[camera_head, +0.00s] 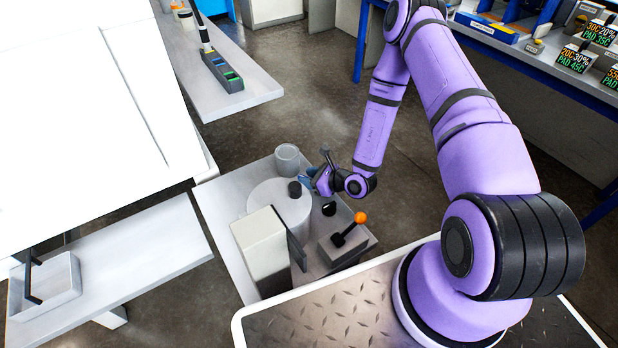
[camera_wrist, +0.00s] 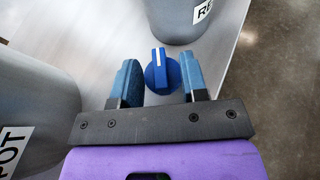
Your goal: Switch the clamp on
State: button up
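A blue knob (camera_wrist: 161,74) with a white pointer line stands on the pale bench top in the wrist view. The white line points toward the top of the picture. My gripper (camera_wrist: 159,82) is open, with one blue finger on each side of the knob and a small gap at both sides. In the head view my gripper (camera_head: 311,178) is low over the small bench, and the blue knob cannot be made out there. A lever with an orange ball (camera_head: 360,217) stands on a grey box at the bench's front right. No label shows which control belongs to the clamp.
A grey pot (camera_wrist: 35,110) labelled "POT" is close left of my gripper. A second grey container (camera_wrist: 185,18), its label partly cut off, is beyond the knob. A white box (camera_head: 262,245) and a black knob (camera_head: 329,208) are on the small bench (camera_head: 222,196).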

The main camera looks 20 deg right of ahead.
jog(key=shift+s, duration=0.1)
jog(key=v, duration=1)
jog(key=shift+s+d+r, duration=0.15)
jog(key=shift+d+r, duration=0.05)
jog(key=shift+r, duration=0.05)
jog(key=s+a+r+n+g+y, duration=0.1)
jog(key=a+r+n+g, duration=0.15)
jog(key=r+n, duration=0.45)
jog(key=s+a+r+n+g+y, duration=0.15)
jog(key=r+n+g, duration=0.25)
jog(key=r, duration=0.8)
jog(key=a+r+n+g+y, duration=0.25)
jog(key=r+n, duration=0.25)
jog(key=r, duration=0.4)
jog(key=s+d+r+n+t+h, duration=0.2)
jog(key=s+r+n+h, duration=0.4)
jog(key=s+r, duration=0.3)
jog(key=s+d+r+n+t+h, duration=0.1)
jog(key=s+d+r+n+h, duration=0.3)
jog(key=s+r, duration=0.5)
notch_tip(320, 180, up, 4)
jog(key=n+h, duration=0.2)
jog(key=h, duration=0.1)
jog(key=shift+s+d+t+h, duration=0.3)
jog(key=shift+d+t+h, duration=0.05)
jog(key=shift+t+h, duration=0.05)
